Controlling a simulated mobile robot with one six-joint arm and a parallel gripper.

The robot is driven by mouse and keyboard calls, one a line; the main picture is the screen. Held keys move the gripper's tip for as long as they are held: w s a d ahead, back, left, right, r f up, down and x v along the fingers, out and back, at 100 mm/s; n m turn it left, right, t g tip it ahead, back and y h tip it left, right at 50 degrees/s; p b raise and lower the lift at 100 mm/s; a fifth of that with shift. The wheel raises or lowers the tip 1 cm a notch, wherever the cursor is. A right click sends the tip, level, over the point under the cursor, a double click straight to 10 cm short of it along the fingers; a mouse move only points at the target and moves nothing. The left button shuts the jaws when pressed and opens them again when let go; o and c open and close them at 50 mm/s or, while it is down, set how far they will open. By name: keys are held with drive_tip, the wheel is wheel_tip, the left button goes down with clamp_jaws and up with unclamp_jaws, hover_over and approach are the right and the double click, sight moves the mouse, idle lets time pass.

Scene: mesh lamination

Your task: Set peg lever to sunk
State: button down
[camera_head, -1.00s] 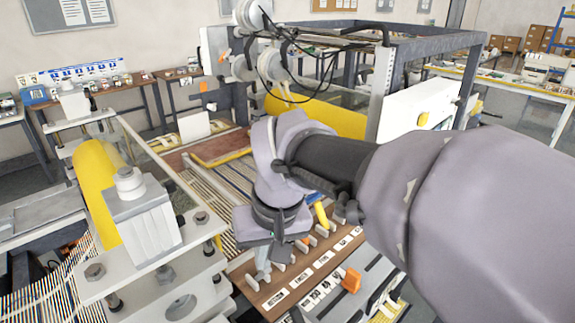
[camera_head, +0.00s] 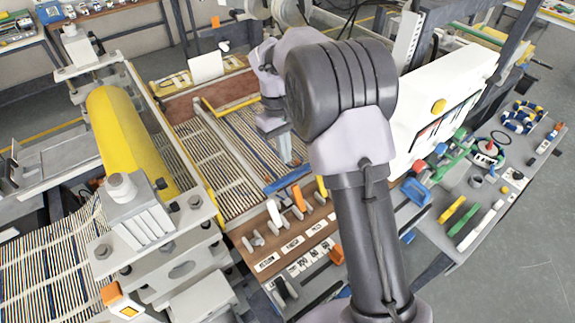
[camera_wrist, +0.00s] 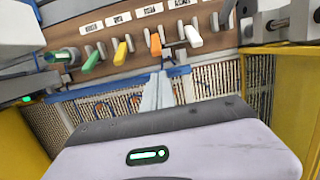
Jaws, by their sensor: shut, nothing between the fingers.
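A row of small levers stands on a brown wooden panel (camera_head: 285,258) with white label plates. In the wrist view the levers are a green one (camera_wrist: 92,62), a yellow one (camera_wrist: 120,52), an orange one (camera_wrist: 155,44) and a white one (camera_wrist: 193,36). I cannot read the labels, so I cannot tell which is the peg lever. The orange lever also shows in the head view (camera_head: 299,198), beside a white one (camera_head: 274,213). My gripper (camera_wrist: 161,78) is shut and empty, its fingertips pointing toward the panel, just short of the orange lever in the picture.
A blue bar (camera_head: 288,179) runs along the panel's edge, by the striped mesh bed (camera_head: 220,160). A yellow roller (camera_head: 125,140) and metal clamp blocks stand at left. A white box (camera_head: 440,110) and a bench (camera_head: 470,215) with tools lie at right.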

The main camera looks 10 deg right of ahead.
drive_tip(key=b, duration=0.1)
approach(299, 199)
drive_tip(key=w+f, duration=0.2)
drive_tip(key=f, duration=0.1)
drive_tip(key=w+a+f, duration=0.1)
drive_tip(key=f, duration=0.1)
drive_tip(key=shift+a+f, duration=0.1)
drive_tip(key=shift+b, duration=0.45)
